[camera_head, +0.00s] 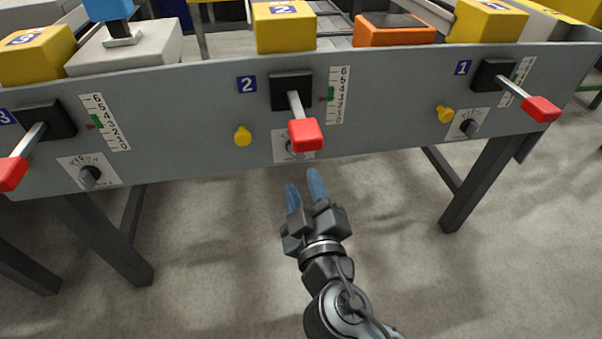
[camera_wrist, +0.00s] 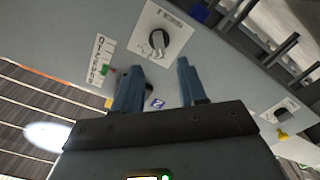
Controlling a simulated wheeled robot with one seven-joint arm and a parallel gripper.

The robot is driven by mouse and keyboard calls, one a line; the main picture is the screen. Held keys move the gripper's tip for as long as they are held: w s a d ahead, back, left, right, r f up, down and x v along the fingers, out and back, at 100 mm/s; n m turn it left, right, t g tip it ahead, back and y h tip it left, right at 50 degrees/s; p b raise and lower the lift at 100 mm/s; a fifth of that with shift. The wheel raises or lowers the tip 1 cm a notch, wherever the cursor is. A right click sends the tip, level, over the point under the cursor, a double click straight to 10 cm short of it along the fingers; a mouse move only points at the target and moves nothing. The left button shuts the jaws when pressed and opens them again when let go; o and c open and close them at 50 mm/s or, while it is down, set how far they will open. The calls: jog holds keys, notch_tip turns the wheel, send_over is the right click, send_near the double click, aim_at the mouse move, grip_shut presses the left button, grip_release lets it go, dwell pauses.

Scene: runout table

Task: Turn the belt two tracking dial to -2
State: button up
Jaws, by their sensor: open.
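The belt two tracking dial is a dark round knob on a white plate (camera_head: 279,148), low on the grey panel under the number 2 lever. In the head view the red lever handle (camera_head: 306,134) hides most of the dial. In the wrist view the dial (camera_wrist: 158,43) shows clearly, beyond my fingertips; its marks are too small to read. My gripper (camera_head: 304,182) is open and empty, its blue fingers pointing up toward the panel, below the dial in the picture. In the wrist view the gripper (camera_wrist: 158,72) has its two fingertips apart, with the dial above the gap between them.
The lever's red handle juts out over the dial. A yellow knob (camera_head: 243,136) stands left of it and a scale strip (camera_head: 338,95) to the upper right. The belt three dial (camera_head: 90,175) and belt one dial (camera_head: 468,127) lie either side.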

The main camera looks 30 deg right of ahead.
jog(key=shift+s, duration=0.25)
dwell(0.3)
